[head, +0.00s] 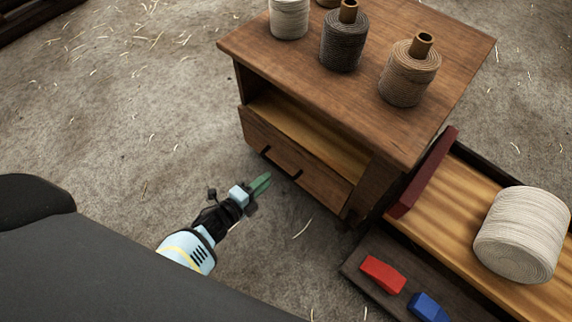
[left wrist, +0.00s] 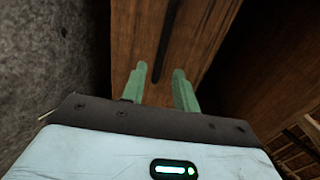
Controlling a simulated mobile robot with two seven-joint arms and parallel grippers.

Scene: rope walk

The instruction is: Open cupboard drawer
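The wooden cupboard (head: 275,62) stands on the floor right of centre in the head view. Its drawer front (head: 318,180) is below an open shelf space and looks about flush with the cupboard. A dark handle (head: 280,162) is on the drawer front. My left gripper (head: 263,184) is low in front of the drawer, close to the handle. In the left wrist view, the green fingers of the left gripper (left wrist: 160,82) are apart, with the dark handle (left wrist: 165,45) lined up between them and ahead. I cannot tell whether they touch it. My right gripper is not in view.
Several rope spools, including a dark one (head: 343,42), stand on the cupboard top. A wooden bench (head: 445,205) with a large white rope roll (head: 522,235) is at the right. Red (head: 383,274) and blue (head: 428,306) blocks lie below it. Floor left of the cupboard is clear.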

